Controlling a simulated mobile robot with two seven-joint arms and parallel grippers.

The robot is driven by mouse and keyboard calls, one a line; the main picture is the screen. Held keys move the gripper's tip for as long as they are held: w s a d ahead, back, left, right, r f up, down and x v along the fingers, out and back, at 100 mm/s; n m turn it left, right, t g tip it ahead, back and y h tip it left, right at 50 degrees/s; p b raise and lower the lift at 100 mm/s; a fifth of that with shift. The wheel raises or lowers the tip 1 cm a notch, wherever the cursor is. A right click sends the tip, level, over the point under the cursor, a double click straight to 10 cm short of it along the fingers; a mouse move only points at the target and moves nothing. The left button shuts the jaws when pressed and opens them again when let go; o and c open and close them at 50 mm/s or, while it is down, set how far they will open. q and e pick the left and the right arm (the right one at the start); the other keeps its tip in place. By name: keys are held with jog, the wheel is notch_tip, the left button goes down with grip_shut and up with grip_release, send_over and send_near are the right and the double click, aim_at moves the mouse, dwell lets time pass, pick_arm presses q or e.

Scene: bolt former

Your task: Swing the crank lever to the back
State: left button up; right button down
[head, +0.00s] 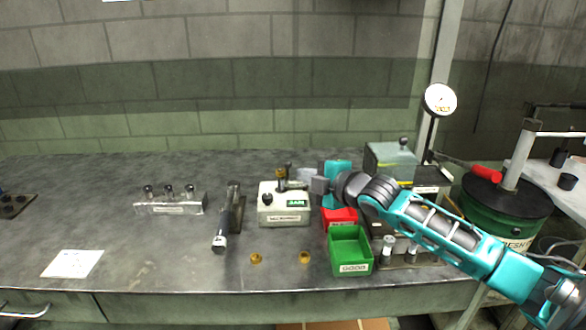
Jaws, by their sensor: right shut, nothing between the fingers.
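A small white bench machine (275,211) with a green label stands mid-table. Short dark posts rise from its top, one with a brass-coloured cap (281,173). A dark lever-like part (289,168) shows behind that cap; it is small, and I cannot tell clearly how the crank lever is turned. My right gripper (317,186) is shut and empty, just right of the machine's top. It hides part of that side, and I cannot tell if it touches the lever. My left gripper is out of view.
A red bin (340,218) and a green bin (349,243) stand right of the machine, under and before my right arm. Two brass pieces (256,258) (304,257) lie in front. A dark clamp-like tool (220,236) lies left.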

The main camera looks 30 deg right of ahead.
jog(key=x, duration=0.2)
jog(key=d+x, duration=0.1)
jog(key=x, duration=0.4)
jog(key=shift+w+d+f+b, duration=0.3)
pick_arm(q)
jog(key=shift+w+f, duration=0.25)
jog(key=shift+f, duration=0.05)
pick_arm(e)
jog(key=shift+w+d+f, duration=0.15)
jog(key=shift+w+d, duration=0.3)
jog(key=shift+w, duration=0.05)
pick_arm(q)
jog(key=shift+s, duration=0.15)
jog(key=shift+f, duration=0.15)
